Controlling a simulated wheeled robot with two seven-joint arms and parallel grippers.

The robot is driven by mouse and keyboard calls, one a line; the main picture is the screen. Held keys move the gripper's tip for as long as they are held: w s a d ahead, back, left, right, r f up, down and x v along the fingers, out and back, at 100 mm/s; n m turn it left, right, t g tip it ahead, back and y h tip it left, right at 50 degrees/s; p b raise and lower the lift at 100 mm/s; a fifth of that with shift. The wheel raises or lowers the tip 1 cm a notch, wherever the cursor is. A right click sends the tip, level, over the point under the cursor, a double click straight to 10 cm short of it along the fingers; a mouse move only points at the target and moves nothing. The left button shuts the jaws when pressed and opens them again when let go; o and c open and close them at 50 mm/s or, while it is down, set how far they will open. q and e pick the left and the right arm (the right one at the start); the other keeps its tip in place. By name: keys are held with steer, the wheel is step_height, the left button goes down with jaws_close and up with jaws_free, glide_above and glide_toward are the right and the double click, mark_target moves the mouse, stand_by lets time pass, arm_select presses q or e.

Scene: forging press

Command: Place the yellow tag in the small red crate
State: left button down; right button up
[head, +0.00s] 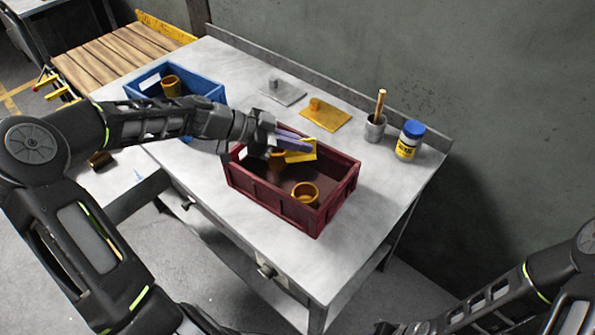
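My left gripper (292,143) reaches in from the left over the small red crate (335,200). Its fingers appear closed on a yellow tag (303,153), which hangs tilted above the crate's back part. Part of the tag is hidden by the fingers. The crate stands on the grey table and holds an orange-yellow ring-shaped piece (305,192) near its front; another orange piece (277,160) shows under the gripper. My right arm shows at the lower right, but its gripper is out of the picture.
A blue crate (207,88) with an orange cup-like piece (171,86) stands at the back left. Behind the red crate lie a grey plate (287,94) and a yellow plate (328,118), each with a knob. A grey cup (375,128) and a blue-lidded jar (408,144) stand at the right.

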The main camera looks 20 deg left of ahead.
mark_target(301, 155)
arm_select(q)
steer(key=shift+f, duration=1.85)
step_height(301, 155, down, 4)
steer(key=shift+r+p, duration=0.15)
steer(key=shift+p, duration=0.35)
steer(key=shift+f+b, duration=0.65)
steer(key=shift+b, duration=0.1)
steer(key=c, duration=1.6)
jaws_free()
steer(key=shift+c, duration=0.2)
steer(key=shift+r, duration=0.15)
